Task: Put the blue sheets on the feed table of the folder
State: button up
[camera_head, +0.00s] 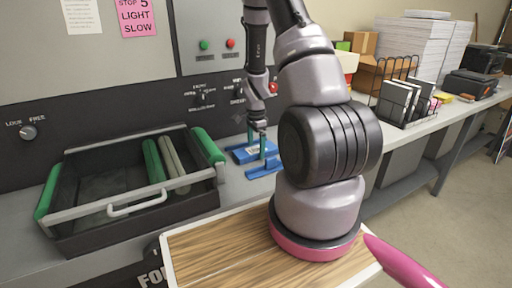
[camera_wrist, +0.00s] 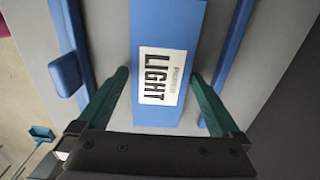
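A flat blue piece with a white label reading "LIGHT", probably the blue sheets (camera_wrist: 168,28), fills the middle of the wrist view. In the head view blue parts with a pale label (camera_head: 246,153) lie on the grey counter under my gripper (camera_head: 262,140). In the wrist view the green fingers of my gripper (camera_wrist: 160,75) are spread, one on each side of the blue piece. I cannot tell whether they touch it. Blue rails (camera_wrist: 234,45) run along both sides, apart from the labelled piece. I cannot tell which surface is the folder's feed table; partial lettering "FO" (camera_head: 152,278) shows low in front.
A dark tray with green rollers and a white handle (camera_head: 137,202) stands left of the blue parts. A wire rack of binders (camera_head: 400,100), cardboard boxes (camera_head: 363,45) and paper stacks (camera_head: 412,50) occupy the counter at right.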

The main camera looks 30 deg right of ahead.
jog(key=shift+r, duration=0.1)
notch_tip(320, 180, up, 12)
jog(key=r, duration=0.1)
notch_tip(320, 180, up, 7)
jog(key=n+t, duration=0.2)
send_over(256, 149)
jog(key=s+a, duration=0.1)
jog(key=a, duration=0.2)
jog(key=s+a+r+n+t, duration=0.1)
jog(key=s+a+r+n, duration=0.2)
jog(key=s+r, duration=0.3)
jog(key=s+a+r+n+t+y, duration=0.1)
jog(key=s+a+r+n+t, duration=0.1)
jog(key=s+a+r+n, duration=0.2)
jog(key=s+a+r+n+t+y, duration=0.1)
jog(key=s+a+r+n+t, duration=0.1)
jog(key=s+r, duration=0.6)
notch_tip(256, 149, up, 3)
jog(key=a+n, duration=0.1)
jog(key=n, duration=0.1)
jog(key=shift+s+a+f+n, duration=0.15)
jog(key=shift+s+a+n, duration=0.15)
jog(key=shift+s, duration=0.1)
